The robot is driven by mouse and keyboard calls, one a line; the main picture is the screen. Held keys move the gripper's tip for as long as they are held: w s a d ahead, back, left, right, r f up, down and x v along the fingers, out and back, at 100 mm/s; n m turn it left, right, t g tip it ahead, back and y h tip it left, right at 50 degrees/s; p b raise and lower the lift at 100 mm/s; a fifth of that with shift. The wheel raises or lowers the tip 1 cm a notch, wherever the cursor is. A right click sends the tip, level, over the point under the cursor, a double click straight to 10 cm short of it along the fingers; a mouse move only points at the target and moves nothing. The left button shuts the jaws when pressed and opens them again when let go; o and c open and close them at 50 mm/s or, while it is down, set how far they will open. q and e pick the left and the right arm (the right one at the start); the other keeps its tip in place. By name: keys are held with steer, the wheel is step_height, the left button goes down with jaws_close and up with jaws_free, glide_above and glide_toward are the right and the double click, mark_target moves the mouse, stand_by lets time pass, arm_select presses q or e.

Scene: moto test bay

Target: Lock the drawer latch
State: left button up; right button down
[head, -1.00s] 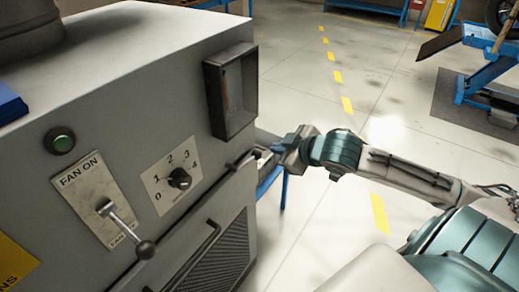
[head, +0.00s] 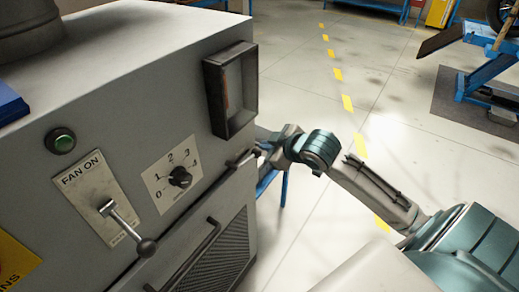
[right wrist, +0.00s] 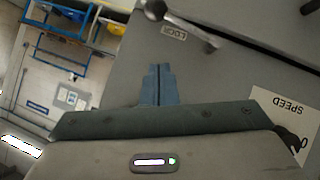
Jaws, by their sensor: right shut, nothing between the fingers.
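My right gripper (head: 262,147) is beside the cabinet edge, close to the latch. Its blue fingers (right wrist: 159,68) are shut and empty, with a gap in the picture between their tips and the lever. The head view partly hides the fingertips. My left gripper is not in view.
The cabinet front carries a dark-framed gauge box (head: 232,92), a speed dial (head: 180,177), a fan lever (head: 125,225), a green button (head: 60,140) and a drawer handle (head: 190,262). A blue stand (head: 283,187) is behind my gripper.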

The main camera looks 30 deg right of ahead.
mark_target(259, 150)
steer(key=shift+w+d+f+p, duration=0.2)
steer(key=shift+w+f+p, duration=0.3)
steer(key=shift+w+f, duration=0.95)
steer(key=shift+w+d+f+p, duration=0.2)
steer(key=shift+w+f+p, duration=0.3)
steer(key=shift+w+f, duration=0.95)
steer(key=shift+s+f, duration=0.2)
steer(key=shift+s, duration=0.05)
